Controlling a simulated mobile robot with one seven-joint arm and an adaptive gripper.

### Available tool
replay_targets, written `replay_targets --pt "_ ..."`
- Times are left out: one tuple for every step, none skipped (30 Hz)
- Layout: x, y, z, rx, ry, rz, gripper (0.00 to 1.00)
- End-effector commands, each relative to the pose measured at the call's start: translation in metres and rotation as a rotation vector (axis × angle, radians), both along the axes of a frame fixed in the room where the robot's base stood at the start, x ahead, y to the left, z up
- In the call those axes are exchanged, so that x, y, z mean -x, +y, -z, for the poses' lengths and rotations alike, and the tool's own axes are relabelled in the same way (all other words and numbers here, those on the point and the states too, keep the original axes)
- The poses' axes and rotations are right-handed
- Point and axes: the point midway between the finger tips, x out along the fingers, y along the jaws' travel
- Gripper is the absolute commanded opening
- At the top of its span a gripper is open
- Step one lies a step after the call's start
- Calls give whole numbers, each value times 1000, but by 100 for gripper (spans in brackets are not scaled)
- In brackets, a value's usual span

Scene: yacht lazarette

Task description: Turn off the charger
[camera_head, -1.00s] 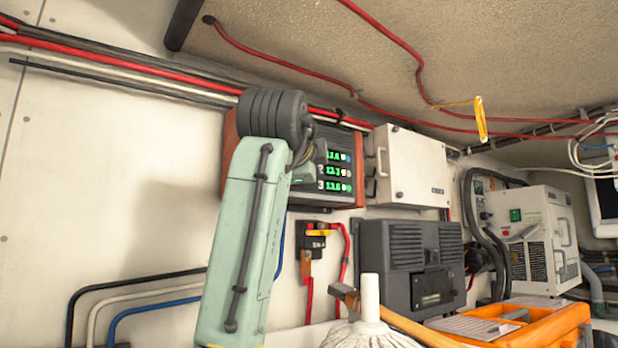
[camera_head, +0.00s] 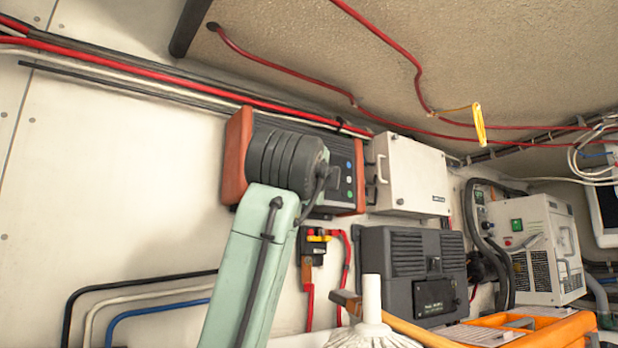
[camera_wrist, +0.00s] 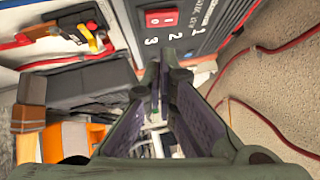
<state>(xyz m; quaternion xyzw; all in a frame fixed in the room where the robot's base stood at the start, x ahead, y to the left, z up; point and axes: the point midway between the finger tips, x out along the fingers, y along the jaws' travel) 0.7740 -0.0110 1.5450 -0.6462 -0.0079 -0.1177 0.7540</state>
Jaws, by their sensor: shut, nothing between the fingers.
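The charger is a dark box with orange-red ends (camera_head: 237,157), fixed to the wall under the cable run. My arm hides its middle in the head view. Its visible right part shows small coloured dots and no lit readouts. In the wrist view the charger's dark face (camera_wrist: 205,30) is at the top, with the numbers 1, 2 and 3 and a red switch (camera_wrist: 161,18). My gripper (camera_wrist: 158,80) is shut and empty, its fingertips just below the numbers and apart from the switch in the picture. I cannot tell whether they touch the face. The head view hides the gripper.
A white box (camera_head: 412,178) adjoins the charger on the right. A dark grey vented unit (camera_head: 411,270) and a battery switch (camera_head: 315,245) are below. A mop head (camera_head: 372,335) and an orange crate (camera_head: 545,335) stand in front. Red cables (camera_head: 290,70) run overhead.

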Motion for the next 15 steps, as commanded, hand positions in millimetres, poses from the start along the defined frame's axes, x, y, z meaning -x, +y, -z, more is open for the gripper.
replay_targets --pt "9 1 4 1 -3 0 0" --pt "18 2 6 -1 -5 -2 0" --pt "28 4 7 -1 -5 0 0" --pt "36 5 7 -1 -5 0 0" --pt "43 6 7 -1 -5 0 0" --pt "51 8 9 -1 -4 -2 0" --pt "57 9 9 -1 -4 -2 0" --pt "63 10 9 -1 -2 -1 0" --pt "71 10 9 0 -4 0 0" --pt "76 11 9 -1 -3 0 0" --pt "80 12 9 0 -3 -1 0" --pt "85 13 9 0 -3 -1 0" --pt "88 14 9 -1 -2 -1 0" --pt "91 14 9 -1 -2 -1 0" --pt "94 14 9 -1 -1 0 0"
